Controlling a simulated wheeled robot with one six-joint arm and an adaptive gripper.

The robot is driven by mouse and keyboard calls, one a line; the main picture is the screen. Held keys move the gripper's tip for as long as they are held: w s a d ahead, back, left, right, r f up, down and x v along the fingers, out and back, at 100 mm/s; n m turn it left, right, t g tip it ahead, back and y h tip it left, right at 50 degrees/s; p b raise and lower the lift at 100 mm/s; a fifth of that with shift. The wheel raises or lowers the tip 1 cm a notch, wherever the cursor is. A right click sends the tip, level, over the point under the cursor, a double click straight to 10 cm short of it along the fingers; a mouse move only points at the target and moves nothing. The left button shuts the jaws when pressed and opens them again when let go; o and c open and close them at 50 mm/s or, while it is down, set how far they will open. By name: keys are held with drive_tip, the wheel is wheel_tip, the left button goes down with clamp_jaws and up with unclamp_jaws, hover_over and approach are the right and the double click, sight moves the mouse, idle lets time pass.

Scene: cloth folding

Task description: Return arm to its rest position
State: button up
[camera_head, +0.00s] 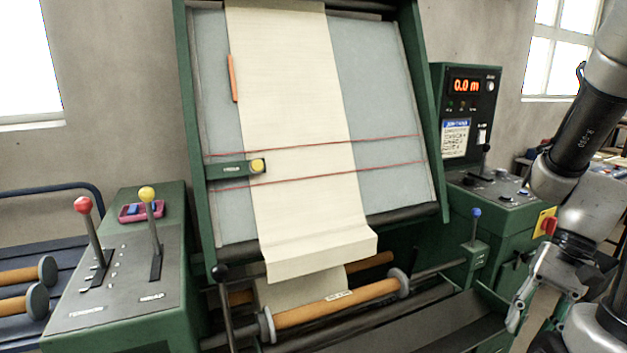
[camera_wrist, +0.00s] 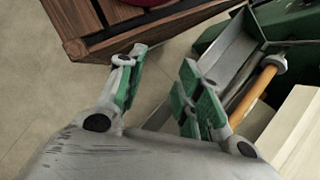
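My gripper (camera_head: 540,290) hangs at the lower right of the head view, in front of the green machine and apart from it, with nothing visible in it. In the wrist view my gripper (camera_wrist: 160,95) shows two green-padded fingers spread apart with bare floor between them. My arm comes down along the right edge of the head view, bent at the elbow. The cream cloth (camera_head: 295,120) runs down the grey sloped board (camera_head: 380,110) and hangs over its lower edge above a wooden roller (camera_head: 335,304).
The left console (camera_head: 130,290) carries a red-knobbed lever (camera_head: 83,206) and a yellow-knobbed lever (camera_head: 148,195). The right console (camera_head: 470,115) reads 0.0 m. A blue-knobbed lever (camera_head: 475,213) stands near my gripper. A wooden piece of furniture (camera_wrist: 85,40) is near the fingers in the wrist view.

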wheel_tip(320, 180, up, 16)
drive_tip(key=w+a+n+t+h, duration=0.1)
drive_tip(key=n+t+h, duration=0.4)
drive_tip(key=n+t, duration=0.2)
drive_tip(key=shift+w+a, duration=0.15)
drive_tip(key=shift+w, duration=0.1)
drive_tip(key=shift+c, duration=0.3)
idle(0.4)
